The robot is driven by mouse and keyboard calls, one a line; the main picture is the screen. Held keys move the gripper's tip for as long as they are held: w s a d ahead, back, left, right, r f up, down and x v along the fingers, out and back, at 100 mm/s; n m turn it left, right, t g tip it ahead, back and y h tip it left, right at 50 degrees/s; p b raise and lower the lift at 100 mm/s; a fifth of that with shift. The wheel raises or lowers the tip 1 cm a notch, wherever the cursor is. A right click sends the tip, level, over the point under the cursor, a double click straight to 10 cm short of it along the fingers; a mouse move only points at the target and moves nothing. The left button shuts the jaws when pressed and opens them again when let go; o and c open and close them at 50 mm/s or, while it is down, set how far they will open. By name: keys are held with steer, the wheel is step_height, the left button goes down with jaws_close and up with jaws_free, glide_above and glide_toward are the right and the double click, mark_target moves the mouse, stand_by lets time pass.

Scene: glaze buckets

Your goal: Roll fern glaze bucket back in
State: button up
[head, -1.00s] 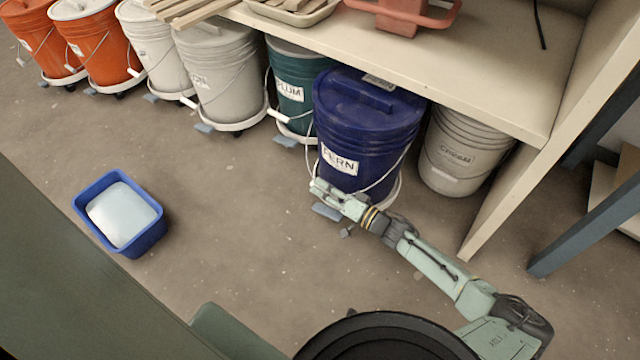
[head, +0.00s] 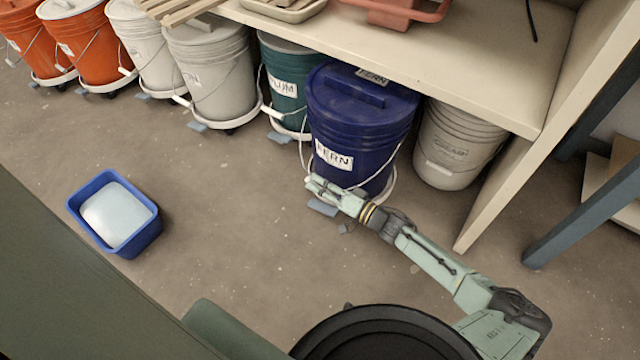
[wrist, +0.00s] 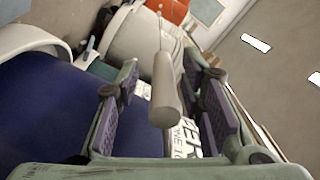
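The fern glaze bucket (head: 362,125) is dark blue, lidded and labelled FERN, and stands upright on a white wheeled dolly (head: 389,190) at the shelf's front edge. It also fills the left of the wrist view (wrist: 50,110). Its wire handle hangs down the front, with a pale grip (wrist: 165,92) showing in the wrist view. My gripper (head: 313,185) is low in front of the bucket, below its label. In the wrist view my gripper (wrist: 161,75) is open, with the grip between its fingers and gaps visible on both sides.
The teal plum bucket (head: 285,85) stands left of the fern bucket, and the pale cream bucket (head: 450,145) stands right, under the shelf (head: 470,70). A shelf upright (head: 515,160) is farther right. A blue tub (head: 115,213) sits on the floor at left. Floor between is clear.

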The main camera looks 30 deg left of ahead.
steer(key=d, duration=1.1)
steer(key=shift+s+d, duration=0.3)
steer(key=shift+s, duration=0.1)
